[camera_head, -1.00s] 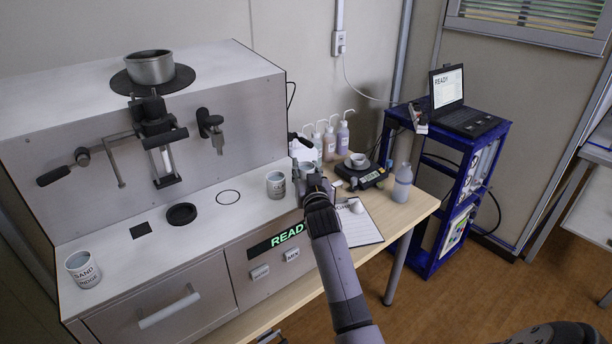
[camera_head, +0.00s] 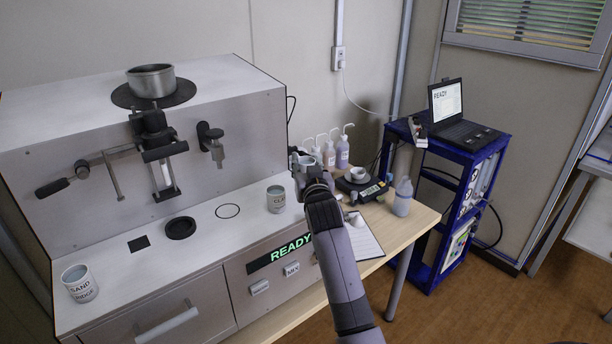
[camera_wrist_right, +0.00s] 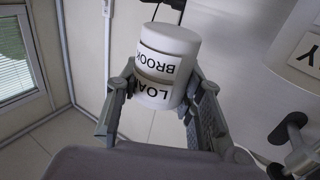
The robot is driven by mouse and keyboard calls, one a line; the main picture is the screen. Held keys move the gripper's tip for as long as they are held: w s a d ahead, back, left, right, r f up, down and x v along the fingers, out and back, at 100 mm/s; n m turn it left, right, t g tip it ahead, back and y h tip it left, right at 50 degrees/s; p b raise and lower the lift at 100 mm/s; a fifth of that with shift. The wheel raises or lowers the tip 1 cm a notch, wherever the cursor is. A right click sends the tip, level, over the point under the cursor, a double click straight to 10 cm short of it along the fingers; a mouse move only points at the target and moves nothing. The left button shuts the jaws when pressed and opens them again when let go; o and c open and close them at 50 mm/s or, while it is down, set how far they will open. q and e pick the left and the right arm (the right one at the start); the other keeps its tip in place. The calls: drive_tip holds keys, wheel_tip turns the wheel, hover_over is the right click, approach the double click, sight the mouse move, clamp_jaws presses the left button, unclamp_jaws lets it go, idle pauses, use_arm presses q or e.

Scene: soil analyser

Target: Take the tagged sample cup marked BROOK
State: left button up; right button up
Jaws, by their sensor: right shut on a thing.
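The white sample cup marked BROOK (camera_wrist_right: 168,62), with a second line that reads LOAM or similar, sits between the fingers of my right gripper (camera_wrist_right: 160,105) in the right wrist view. My right gripper is shut on it. In the head view my right gripper (camera_head: 306,168) is above the right end of the analyser's counter, and the cup is mostly hidden behind it. A cup marked SAND RIDGE (camera_head: 80,284) stands at the counter's left end. Another labelled cup (camera_head: 276,199) stands just left of my right gripper; its label is too small to read. My left gripper is out of view.
The analyser (camera_head: 240,110) has a metal bowl (camera_head: 151,80) on top and a READY display (camera_head: 280,250). Wash bottles (camera_head: 330,152), a scale (camera_head: 361,188) with a small bowl, a clear bottle (camera_head: 402,196) and a paper sheet (camera_head: 364,240) are on the wooden table. A laptop (camera_head: 450,112) stands on a blue shelf.

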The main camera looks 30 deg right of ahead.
wheel_tip(320, 180, up, 14)
drive_tip(key=b, duration=0.1)
drive_tip(key=shift+b, duration=0.35)
idle(0.5)
